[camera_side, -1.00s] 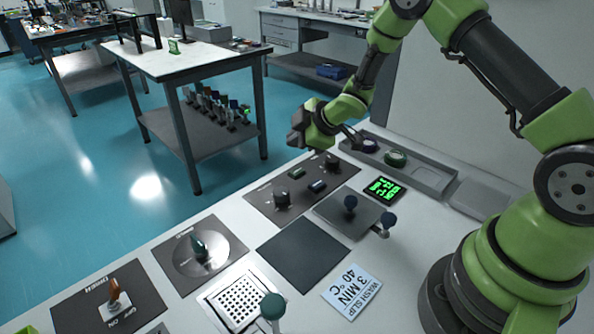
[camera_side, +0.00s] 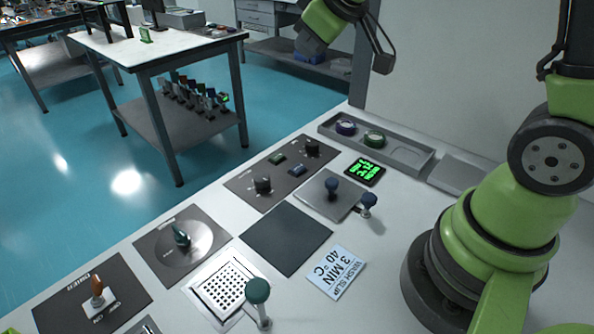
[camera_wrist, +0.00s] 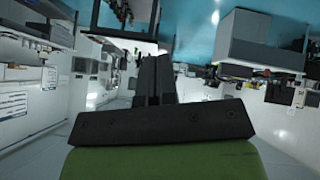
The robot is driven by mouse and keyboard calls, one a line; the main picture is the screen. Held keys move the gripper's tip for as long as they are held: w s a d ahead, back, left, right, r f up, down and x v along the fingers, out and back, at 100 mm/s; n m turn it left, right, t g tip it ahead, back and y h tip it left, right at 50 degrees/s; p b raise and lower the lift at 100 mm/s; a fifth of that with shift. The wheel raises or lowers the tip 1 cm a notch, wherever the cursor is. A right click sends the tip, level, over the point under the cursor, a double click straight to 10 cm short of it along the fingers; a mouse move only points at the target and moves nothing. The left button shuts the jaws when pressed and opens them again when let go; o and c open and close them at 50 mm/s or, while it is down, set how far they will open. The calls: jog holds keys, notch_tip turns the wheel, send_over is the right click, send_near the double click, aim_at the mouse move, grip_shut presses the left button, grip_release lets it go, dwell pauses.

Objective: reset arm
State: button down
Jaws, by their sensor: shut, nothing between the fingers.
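My gripper (camera_wrist: 153,80) shows in the wrist view as two dark fingers side by side, shut with nothing between them. The room beyond appears upside down there, with no work item near the fingertips. In the side view my green and black arm is raised at the upper right, well above the white worktop (camera_side: 385,215). The dark wrist end hangs near the top edge, clear of the panels, and the fingers cannot be made out there.
Knob panels, a green-lit display (camera_side: 364,172), blue knobs (camera_side: 331,187) and a green-topped lever (camera_side: 258,291) stand on the worktop. A white side table (camera_side: 150,50) is behind.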

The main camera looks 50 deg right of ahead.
jog(key=s+a+r+m+y, duration=0.1)
jog(key=s+a+r+m, duration=0.1)
jog(key=s, duration=0.8)
jog(key=s+a+r+m+g+y, duration=0.1)
jog(key=s+a+m, duration=0.4)
jog(key=s, duration=0.5)
jog(key=shift+r+y, duration=0.7)
jog(key=shift+r, duration=0.15)
